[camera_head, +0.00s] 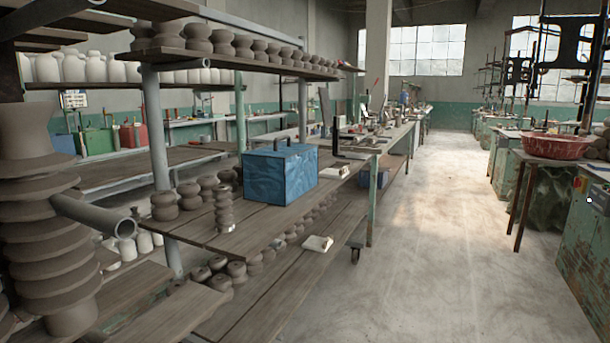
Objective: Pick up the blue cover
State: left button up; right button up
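A blue box-shaped thing (280,174) with a dark handle on top stands on the middle wooden shelf, left of centre. It is the only large blue item on this shelf and looks like the blue cover; whether anything is under it cannot be seen. Its front and right sides show, with a crumpled-looking pattern. Neither of my grippers is in view.
Stacked clay pots (224,208) stand just left of the blue thing. A white block (334,172) lies to its right. An upper shelf with a row of pots (197,37) hangs above. A red basin (553,146) sits at right. The floor (440,240) is clear.

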aim_at(278, 174)
jog(key=i+u, duration=0.25)
jog(key=u, duration=0.3)
jog(key=i+l+u, duration=0.1)
jog(key=u, duration=0.3)
jog(key=i+l+u, duration=0.45)
jog(key=l, duration=0.2)
jog(key=l+u, duration=0.25)
jog(key=i+l+u, duration=0.25)
jog(key=l, duration=0.2)
jog(key=k, duration=0.1)
